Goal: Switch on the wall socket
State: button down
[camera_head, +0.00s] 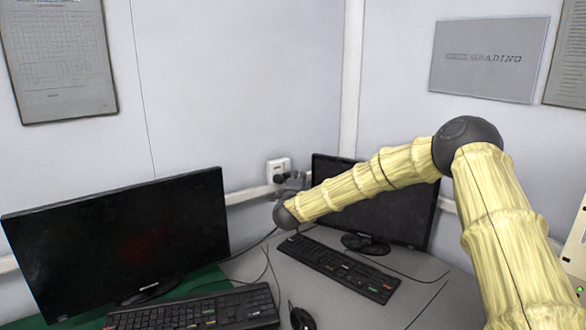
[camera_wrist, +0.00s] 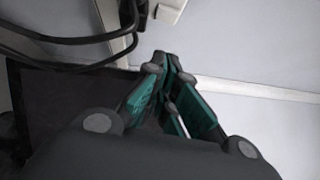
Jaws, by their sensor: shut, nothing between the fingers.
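The white wall socket (camera_head: 277,165) is on the back wall just above the trunking, between the two monitors in the head view. Its lower part is hidden behind my gripper (camera_head: 284,180), so I cannot see its switch clearly. My gripper is right in front of the socket; I cannot tell whether it touches it. In the wrist view, my gripper (camera_wrist: 166,65) has its teal-padded fingers shut with nothing between them. A pale box edge (camera_wrist: 168,8) at the top of that view is probably part of the socket.
A left monitor (camera_head: 125,240) and a right monitor (camera_head: 385,205) stand on the desk either side of the gripper. Keyboards (camera_head: 340,265) and a mouse (camera_head: 302,318) lie in front. Dark cables (camera_wrist: 60,45) run close to the fingers in the wrist view.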

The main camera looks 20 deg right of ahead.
aim_at(287, 165)
jog(key=w+p, duration=0.1)
jog(key=w, duration=0.5)
jog(key=shift+w+r, duration=0.25)
jog(key=shift+r, duration=0.2)
